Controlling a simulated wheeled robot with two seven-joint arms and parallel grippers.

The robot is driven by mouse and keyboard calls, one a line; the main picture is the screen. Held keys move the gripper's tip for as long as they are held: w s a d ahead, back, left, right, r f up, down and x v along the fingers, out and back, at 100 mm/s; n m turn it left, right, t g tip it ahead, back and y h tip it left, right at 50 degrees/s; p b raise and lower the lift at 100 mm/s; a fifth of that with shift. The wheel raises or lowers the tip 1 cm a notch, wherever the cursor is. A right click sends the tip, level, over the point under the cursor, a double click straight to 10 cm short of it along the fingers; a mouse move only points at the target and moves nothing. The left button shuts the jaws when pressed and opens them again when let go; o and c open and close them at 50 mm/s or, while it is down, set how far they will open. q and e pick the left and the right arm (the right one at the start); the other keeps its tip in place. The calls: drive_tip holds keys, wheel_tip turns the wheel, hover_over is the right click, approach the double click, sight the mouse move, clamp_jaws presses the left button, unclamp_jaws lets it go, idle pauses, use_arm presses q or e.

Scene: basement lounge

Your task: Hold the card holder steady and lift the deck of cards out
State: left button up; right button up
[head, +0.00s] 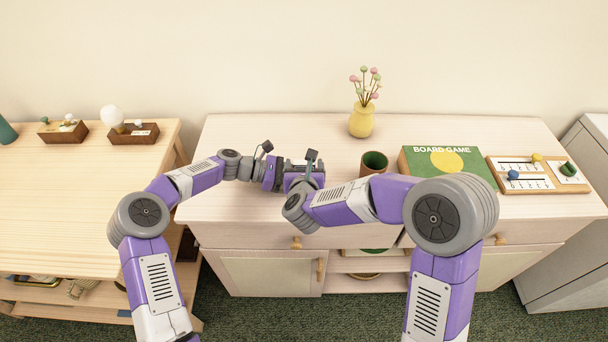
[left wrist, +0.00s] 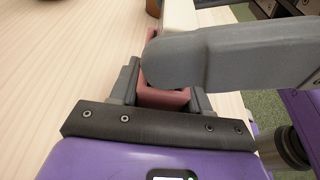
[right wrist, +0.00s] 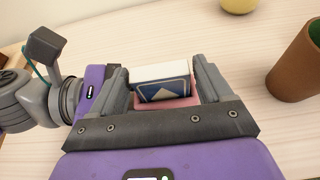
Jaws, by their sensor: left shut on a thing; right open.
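The pink card holder (left wrist: 163,98) is between the fingers of my left gripper (left wrist: 160,85), which is shut on it. In the right wrist view, the deck of cards (right wrist: 160,82), white-edged with a blue face, stands up out of the pink holder (right wrist: 168,103). My right gripper (right wrist: 163,75) is open, with one finger on each side of the deck; I cannot tell whether they touch it. In the head view both grippers meet on the cabinet top and largely hide the holder and deck. A grey part of my right arm covers part of the holder in the left wrist view.
A brown cup (head: 373,163) stands close to the right of my grippers on the cabinet top (head: 240,130). Farther right are a green board game box (head: 412,158) and a wooden score board (head: 540,184). A yellow vase (head: 361,120) stands behind. The cabinet's back left is clear.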

drive_tip(key=shift+x, duration=1.55)
drive_tip(key=c, duration=0.8)
drive_tip(key=shift+o, duration=0.2)
wheel_tip(320, 180, up, 11)
use_arm(q)
drive_tip(key=o, duration=1)
drive_tip(key=shift+o, duration=0.2)
